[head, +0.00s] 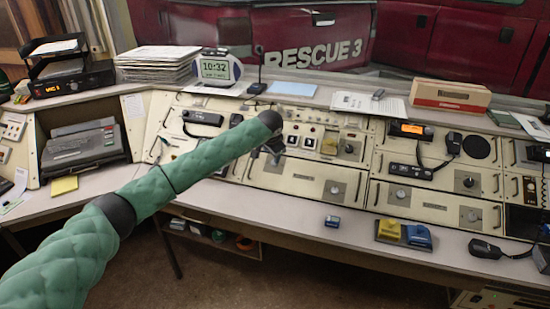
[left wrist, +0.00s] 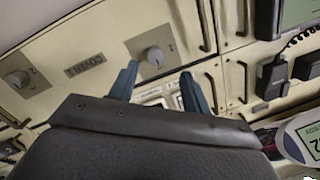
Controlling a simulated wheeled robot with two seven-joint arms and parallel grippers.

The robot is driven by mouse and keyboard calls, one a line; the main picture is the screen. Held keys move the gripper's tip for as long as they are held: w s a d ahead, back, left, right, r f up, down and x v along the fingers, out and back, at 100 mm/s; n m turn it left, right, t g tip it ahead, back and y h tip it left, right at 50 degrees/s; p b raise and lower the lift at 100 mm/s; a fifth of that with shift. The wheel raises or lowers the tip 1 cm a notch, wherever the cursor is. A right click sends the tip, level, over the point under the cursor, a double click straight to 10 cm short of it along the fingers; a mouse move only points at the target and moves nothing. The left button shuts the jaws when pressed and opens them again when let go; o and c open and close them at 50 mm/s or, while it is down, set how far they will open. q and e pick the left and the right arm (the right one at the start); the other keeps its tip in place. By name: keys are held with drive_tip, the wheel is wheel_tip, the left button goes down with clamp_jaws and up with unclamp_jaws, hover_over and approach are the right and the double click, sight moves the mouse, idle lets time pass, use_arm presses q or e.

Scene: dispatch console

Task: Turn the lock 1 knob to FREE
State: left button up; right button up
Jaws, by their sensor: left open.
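The lock 1 knob (left wrist: 154,55) is a round grey knob on a grey square plate marked 1, on a cream panel labelled COVER 1 in the left wrist view. My left gripper (left wrist: 159,76) is open, its two blue fingers apart. The knob shows just beyond the fingertips, nearer the left finger, and no finger is visibly closed on it. In the head view my left gripper (head: 275,152) is over the console's lower panels and covers the place of this knob. The knob's pointer setting cannot be read. My right gripper is not in view.
A second knob marked 2 (left wrist: 17,78) sits on the same panel; it also shows in the head view (head: 335,188). Bar handles (left wrist: 206,25) stand out beside the lock 1 knob. The desk front is mostly clear.

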sight(274, 164)
use_arm(q)
drive_tip(key=x, duration=0.2)
drive_tip(key=p+x, duration=0.1)
drive_tip(key=x, duration=0.1)
drive_tip(key=shift+d, duration=0.4)
drive_tip(key=shift+w+f, duration=0.3)
drive_tip(key=shift+f, duration=0.35)
drive_tip(key=shift+w+f, duration=0.3)
drive_tip(key=shift+f, duration=0.25)
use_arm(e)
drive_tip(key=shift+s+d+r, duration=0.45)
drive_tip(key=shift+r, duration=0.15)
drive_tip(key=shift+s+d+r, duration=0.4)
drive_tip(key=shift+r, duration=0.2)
use_arm(q)
drive_tip(key=c, duration=1)
